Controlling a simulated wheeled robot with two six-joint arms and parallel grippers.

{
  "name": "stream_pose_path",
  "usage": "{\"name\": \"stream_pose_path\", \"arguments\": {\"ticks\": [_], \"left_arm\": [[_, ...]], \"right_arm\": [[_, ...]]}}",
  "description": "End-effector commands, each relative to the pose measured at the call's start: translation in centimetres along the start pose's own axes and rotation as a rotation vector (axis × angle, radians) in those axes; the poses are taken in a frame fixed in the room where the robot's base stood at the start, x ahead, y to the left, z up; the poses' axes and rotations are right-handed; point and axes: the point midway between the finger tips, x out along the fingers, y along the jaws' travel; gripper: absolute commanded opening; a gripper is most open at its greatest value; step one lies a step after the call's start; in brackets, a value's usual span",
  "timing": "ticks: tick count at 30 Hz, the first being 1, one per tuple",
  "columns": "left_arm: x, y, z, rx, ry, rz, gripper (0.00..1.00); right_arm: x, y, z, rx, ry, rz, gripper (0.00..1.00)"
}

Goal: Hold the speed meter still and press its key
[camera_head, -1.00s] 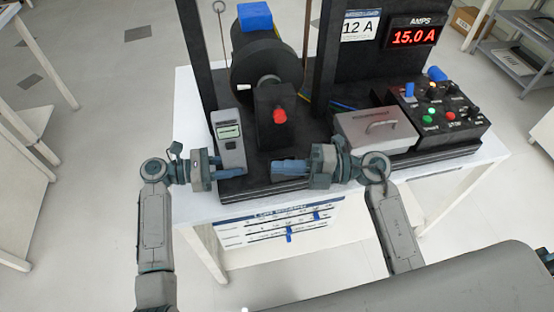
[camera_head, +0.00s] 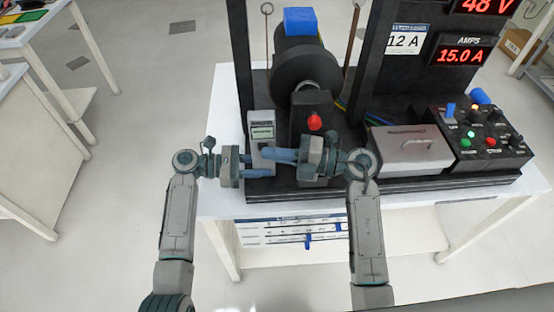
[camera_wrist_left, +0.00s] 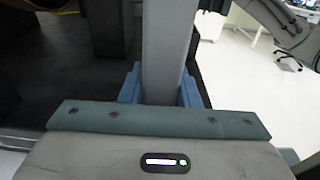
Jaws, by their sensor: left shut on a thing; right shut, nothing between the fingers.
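The speed meter (camera_head: 262,128) is a grey upright handheld instrument with a small greenish display, at the front left of the black rig. My left gripper (camera_head: 257,164) is shut on its lower part from the left. In the left wrist view the meter's grey body (camera_wrist_left: 166,40) stands between the blue fingers (camera_wrist_left: 163,88). My right gripper (camera_head: 276,155) is shut and empty, its blue fingertips at the meter's lower right front. I cannot tell whether they touch it. The key is not distinguishable; the fingers cover the lower part of the meter.
Behind stands a black drum (camera_head: 305,68) with a red-tipped black block (camera_head: 311,115) in front. To the right are a grey lidded box (camera_head: 410,152) and a control box with coloured buttons (camera_head: 483,138). A display (camera_head: 461,55) reads 15.0 A. The white table's front edge is near.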

Motion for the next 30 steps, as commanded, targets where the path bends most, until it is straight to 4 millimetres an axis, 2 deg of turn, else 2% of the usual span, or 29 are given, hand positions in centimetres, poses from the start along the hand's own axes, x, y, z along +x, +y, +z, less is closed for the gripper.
{"name": "stream_pose_path", "arguments": {"ticks": [9, 16, 26, 30], "left_arm": [[0.0, 0.0, 0.0, -0.001, 0.0, 0.0, 0.16], [0.0, 0.0, 0.0, 0.0, 0.0, -0.001, 0.18], [0.0, -0.1, 0.0, 0.0, 0.0, -0.001, 0.18], [0.0, -0.1, -0.1, 0.0, 0.0, -0.001, 0.17]], "right_arm": [[0.0, 0.0, 0.1, 0.0, 0.0, 0.0, 0.0], [0.5, 0.0, 1.8, 0.001, 0.0, 0.0, 0.0], [0.4, -0.1, 1.6, 0.001, -0.001, 0.0, 0.0], [0.0, -0.1, 0.2, 0.002, -0.001, 0.0, 0.0]]}}
